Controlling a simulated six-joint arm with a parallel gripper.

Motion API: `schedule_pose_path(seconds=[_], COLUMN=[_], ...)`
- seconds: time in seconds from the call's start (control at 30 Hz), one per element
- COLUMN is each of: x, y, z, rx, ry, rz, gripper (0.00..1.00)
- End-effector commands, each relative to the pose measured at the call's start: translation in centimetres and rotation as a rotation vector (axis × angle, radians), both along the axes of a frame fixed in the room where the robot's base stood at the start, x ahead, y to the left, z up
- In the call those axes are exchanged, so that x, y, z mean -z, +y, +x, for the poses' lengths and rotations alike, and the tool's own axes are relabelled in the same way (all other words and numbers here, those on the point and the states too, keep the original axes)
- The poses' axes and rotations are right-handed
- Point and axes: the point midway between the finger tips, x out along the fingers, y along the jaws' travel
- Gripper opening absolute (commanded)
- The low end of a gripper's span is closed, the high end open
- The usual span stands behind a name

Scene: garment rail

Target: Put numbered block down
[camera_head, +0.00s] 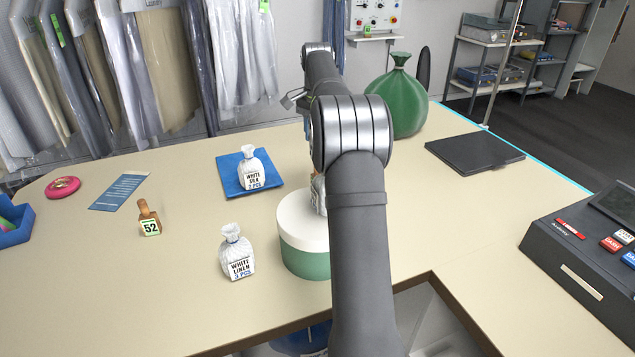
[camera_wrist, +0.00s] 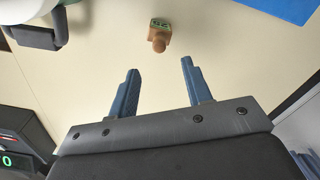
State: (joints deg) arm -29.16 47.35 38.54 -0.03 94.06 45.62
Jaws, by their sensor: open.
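A wooden block (camera_head: 150,222) with a rounded knob and a green label reading 52 stands upright on the left part of the table. In the wrist view, a wooden block (camera_wrist: 158,34) with a knob and a green label stands on the pale surface. I cannot tell for sure that it is the same block. My gripper (camera_wrist: 157,65) has its two blue fingers spread wide, with nothing between them. The block lies beyond the fingertips, apart from them. In the head view my arm hides most of what is around the gripper.
White bags labelled white silk (camera_head: 251,172) and white linen (camera_head: 237,255) stand nearby, the silk one on a blue mat (camera_head: 230,186). A white-lidded green drum (camera_head: 300,245) is partly behind my arm. A blue card (camera_head: 118,192) and pink disc (camera_head: 63,187) lie left. Bare table surrounds block 52.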

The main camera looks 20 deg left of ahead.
Motion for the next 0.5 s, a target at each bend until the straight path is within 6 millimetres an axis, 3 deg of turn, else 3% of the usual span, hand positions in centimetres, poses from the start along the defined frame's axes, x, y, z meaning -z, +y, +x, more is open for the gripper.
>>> schedule_pose_path(seconds=[0.5], x=[-6.1], y=[0.0], z=[0.2], rx=[1.021], ry=[-0.003], rz=[0.003], gripper=[0.45])
